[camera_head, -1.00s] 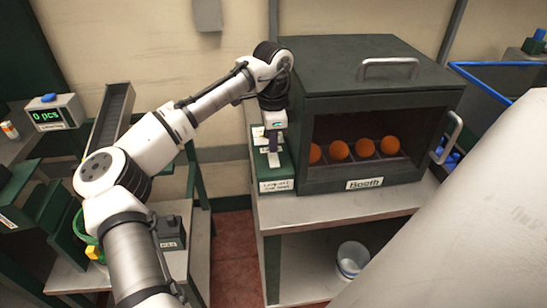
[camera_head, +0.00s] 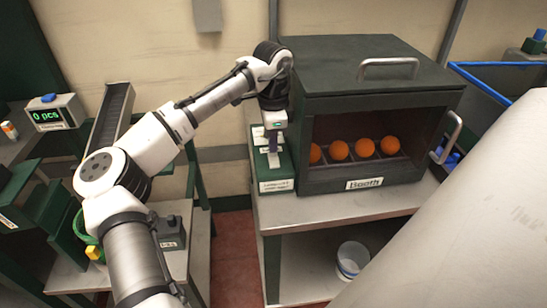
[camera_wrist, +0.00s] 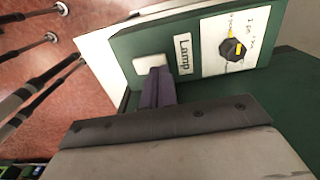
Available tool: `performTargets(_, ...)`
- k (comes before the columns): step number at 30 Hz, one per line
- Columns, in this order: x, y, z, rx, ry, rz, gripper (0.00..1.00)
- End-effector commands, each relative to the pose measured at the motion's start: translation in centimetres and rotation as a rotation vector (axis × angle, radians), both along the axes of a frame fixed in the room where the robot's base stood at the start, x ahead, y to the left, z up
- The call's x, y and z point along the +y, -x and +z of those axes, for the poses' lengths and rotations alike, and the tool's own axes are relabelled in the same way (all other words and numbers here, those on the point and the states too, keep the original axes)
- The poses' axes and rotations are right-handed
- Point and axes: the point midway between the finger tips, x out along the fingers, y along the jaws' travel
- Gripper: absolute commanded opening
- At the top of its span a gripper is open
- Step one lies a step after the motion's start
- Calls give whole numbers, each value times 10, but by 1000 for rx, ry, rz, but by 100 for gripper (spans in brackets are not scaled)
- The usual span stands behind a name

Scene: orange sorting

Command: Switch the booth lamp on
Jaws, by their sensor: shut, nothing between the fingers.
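The dark green booth (camera_head: 385,92) stands on a shelf unit, with several oranges (camera_head: 363,147) in a row behind its front opening. A green control box (camera_head: 286,168) stands at its left side. In the wrist view, the box's panel (camera_wrist: 203,22) carries a white switch plate (camera_wrist: 148,62) beside a label reading "Lamp" (camera_wrist: 184,54), and a black knob (camera_wrist: 233,49) with a yellow mark. My gripper (camera_wrist: 158,86) is shut and empty, its dark fingers right at the switch plate. The fingers hide part of the plate, so I cannot tell the switch position or whether they touch.
A white bucket (camera_head: 352,259) stands on the lower shelf. A blue-rimmed bin (camera_head: 490,75) is at the right. At the left are a counter display reading "0 pcs" (camera_head: 47,115) and a sloped chute (camera_head: 112,118). The booth's side handle (camera_head: 450,135) sticks out to the right.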

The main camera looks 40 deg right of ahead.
Motion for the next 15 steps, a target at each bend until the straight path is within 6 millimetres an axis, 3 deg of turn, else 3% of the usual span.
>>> performTargets(15, 0, 0, -7, 0, 0, 0, 0)
